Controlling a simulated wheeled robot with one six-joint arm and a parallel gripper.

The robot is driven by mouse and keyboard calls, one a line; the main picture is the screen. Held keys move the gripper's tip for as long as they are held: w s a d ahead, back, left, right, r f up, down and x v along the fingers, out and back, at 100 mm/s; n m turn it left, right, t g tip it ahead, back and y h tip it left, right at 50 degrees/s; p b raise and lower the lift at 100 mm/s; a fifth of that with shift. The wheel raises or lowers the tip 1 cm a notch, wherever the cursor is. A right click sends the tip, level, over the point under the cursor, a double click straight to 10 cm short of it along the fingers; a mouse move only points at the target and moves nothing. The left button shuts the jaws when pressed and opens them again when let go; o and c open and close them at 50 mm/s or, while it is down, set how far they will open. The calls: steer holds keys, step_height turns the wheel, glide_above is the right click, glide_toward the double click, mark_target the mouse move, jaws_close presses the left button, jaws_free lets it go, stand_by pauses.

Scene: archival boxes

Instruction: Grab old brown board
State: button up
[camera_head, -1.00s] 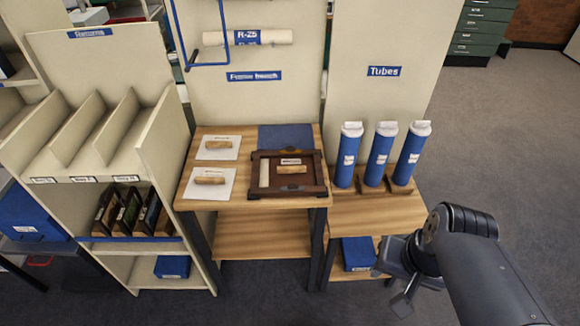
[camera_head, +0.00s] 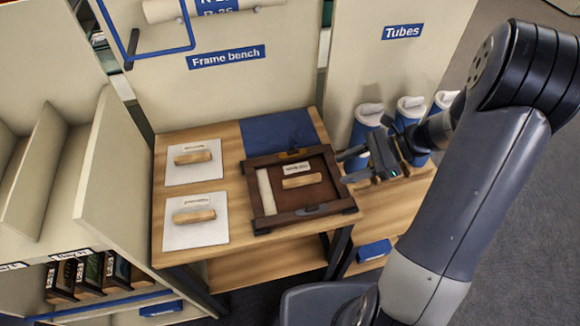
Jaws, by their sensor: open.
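A dark wooden frame (camera_head: 262,201) lies flat on the frame bench. Inside it sits a brown board (camera_head: 318,190) with a light wooden grip (camera_head: 302,181) and a small white label. A pale strip (camera_head: 266,191) lies along the board's left side. My gripper (camera_head: 345,166) is open and empty at the frame's right edge, its fingers pointing left towards the grip. Whether it is above the frame's rim or beside it, I cannot tell.
Two white boards (camera_head: 181,237) with wooden grips lie on the bench (camera_head: 240,240) at left. A blue mat (camera_head: 283,131) lies behind the frame. Blue tubes (camera_head: 366,122) stand behind my gripper. A divided rack (camera_head: 123,170) stands at far left.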

mark_target(304, 178)
steer(key=shift+w+a+f, duration=0.1)
steer(key=shift+w+f, duration=0.2)
steer(key=shift+w, duration=0.2)
steer(key=shift+w+a+f+m, duration=0.1)
steer(key=shift+a+f+m, duration=0.05)
steer(key=shift+a+m, duration=0.15)
steer(key=x, duration=1)
steer(key=shift+a, duration=0.15)
steer(key=shift+r, duration=0.25)
steer(key=shift+c, duration=0.3)
jaws_close()
